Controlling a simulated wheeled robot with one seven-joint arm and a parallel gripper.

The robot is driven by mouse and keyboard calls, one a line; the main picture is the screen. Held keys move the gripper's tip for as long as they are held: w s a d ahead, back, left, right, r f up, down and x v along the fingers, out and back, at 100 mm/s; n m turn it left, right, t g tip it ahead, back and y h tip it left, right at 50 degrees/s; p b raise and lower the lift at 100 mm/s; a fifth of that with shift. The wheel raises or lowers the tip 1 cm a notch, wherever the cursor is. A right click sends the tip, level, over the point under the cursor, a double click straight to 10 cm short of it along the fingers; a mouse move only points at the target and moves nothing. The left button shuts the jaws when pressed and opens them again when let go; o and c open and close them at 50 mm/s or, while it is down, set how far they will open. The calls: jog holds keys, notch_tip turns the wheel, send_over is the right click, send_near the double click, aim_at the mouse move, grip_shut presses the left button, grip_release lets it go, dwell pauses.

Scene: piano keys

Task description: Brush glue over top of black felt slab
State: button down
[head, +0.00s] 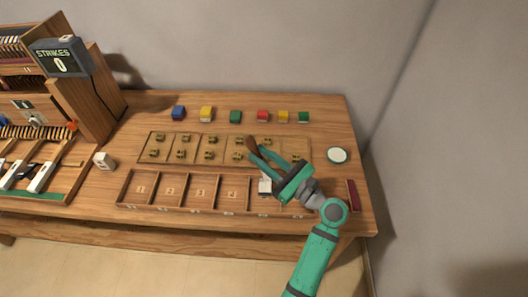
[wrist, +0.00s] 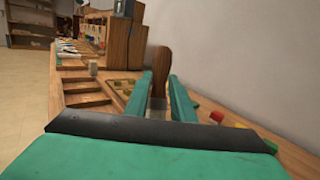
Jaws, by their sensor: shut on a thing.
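My gripper (head: 268,158) is shut on a brush with a brown wooden handle (head: 251,145), above the right part of the workbench. In the wrist view the handle (wrist: 161,68) stands upright between the two green fingers (wrist: 176,100), with a pale part below it. The bristle end is hidden. A round dish with a pale inside (head: 337,155), perhaps the glue, stands to the right of my gripper. I cannot make out a black felt slab for certain.
A divided wooden tray (head: 155,205) with numbered compartments lies along the front. Behind it is a board with small brass-coloured pieces (head: 183,140). Coloured blocks (head: 207,114) line the back. A dark red strip (head: 352,195) lies at right. A wooden cabinet (head: 90,95) stands left.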

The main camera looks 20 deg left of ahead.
jog(key=shift+d+r, duration=0.2)
jog(key=shift+r, duration=0.6)
jog(key=shift+s+r, duration=0.1)
jog(key=shift+r, duration=0.1)
jog(key=shift+a, duration=0.2)
jog(key=shift+f, duration=0.1)
jog(key=shift+a+f+y, duration=0.15)
jog(key=shift+f+y, duration=0.25)
jog(key=shift+y, duration=0.1)
jog(key=shift+a+f+y, duration=0.25)
jog(key=shift+f+y, duration=0.05)
jog(key=shift+y, duration=0.4)
